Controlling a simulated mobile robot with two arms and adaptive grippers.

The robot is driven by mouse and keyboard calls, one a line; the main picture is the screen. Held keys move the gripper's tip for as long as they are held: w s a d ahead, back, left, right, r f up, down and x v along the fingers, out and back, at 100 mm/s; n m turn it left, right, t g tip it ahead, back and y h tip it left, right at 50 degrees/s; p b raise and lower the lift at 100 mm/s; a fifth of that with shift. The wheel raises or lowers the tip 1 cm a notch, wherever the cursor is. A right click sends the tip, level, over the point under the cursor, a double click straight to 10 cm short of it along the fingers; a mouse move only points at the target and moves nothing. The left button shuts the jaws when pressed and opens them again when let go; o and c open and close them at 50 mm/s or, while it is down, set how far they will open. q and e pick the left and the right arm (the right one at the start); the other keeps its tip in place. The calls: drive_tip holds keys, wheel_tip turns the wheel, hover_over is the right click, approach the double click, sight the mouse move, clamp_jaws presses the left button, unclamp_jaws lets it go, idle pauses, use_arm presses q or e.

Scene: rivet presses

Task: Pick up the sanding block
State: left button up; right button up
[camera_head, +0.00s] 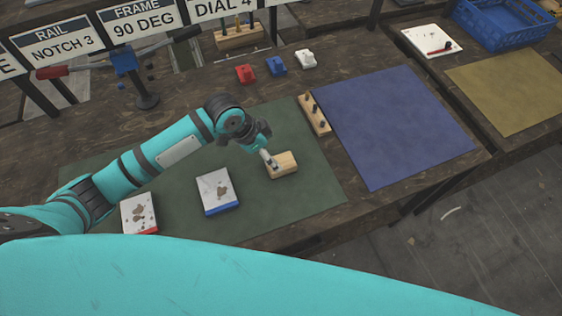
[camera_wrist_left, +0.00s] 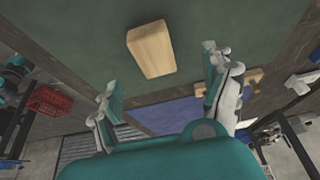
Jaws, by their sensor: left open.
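The sanding block, a pale wooden block (camera_head: 284,166), lies on the green mat (camera_head: 315,180) near its right part. My left gripper (camera_head: 270,161) is over the block's left end in the head view, its fingers pointing down. In the left wrist view the block (camera_wrist_left: 150,50) lies just ahead of and between the open fingers of the left gripper (camera_wrist_left: 161,70), and nothing is held. Whether a finger touches the block cannot be told. My right gripper is not in view.
Two stained white blocks, one blue-edged (camera_head: 215,190) and one red-edged (camera_head: 139,214), lie left of the sanding block. A wooden peg strip (camera_head: 314,114) and a blue mat (camera_head: 395,125) lie to the right. Small red (camera_head: 245,74), blue (camera_head: 276,66) and white (camera_head: 306,58) parts stand behind.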

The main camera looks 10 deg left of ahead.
sight(280, 162)
use_arm(q)
drive_tip(key=x, duration=0.2)
drive_tip(key=shift+w+d+f, duration=0.1)
drive_tip(key=shift+f, duration=0.2)
drive_tip(key=shift+d+f+p, duration=0.15)
drive_tip(key=shift+f+p, duration=0.1)
drive_tip(key=shift+p, duration=0.05)
drive_tip(key=x, duration=0.2)
drive_tip(key=p+x, duration=0.1)
drive_tip(key=shift+s+d+f, duration=0.2)
drive_tip(key=shift+s+f, duration=0.05)
drive_tip(key=shift+w+d+f, duration=0.1)
drive_tip(key=shift+d+f, duration=0.05)
drive_tip(key=shift+f, duration=0.3)
drive_tip(key=c, duration=1.3)
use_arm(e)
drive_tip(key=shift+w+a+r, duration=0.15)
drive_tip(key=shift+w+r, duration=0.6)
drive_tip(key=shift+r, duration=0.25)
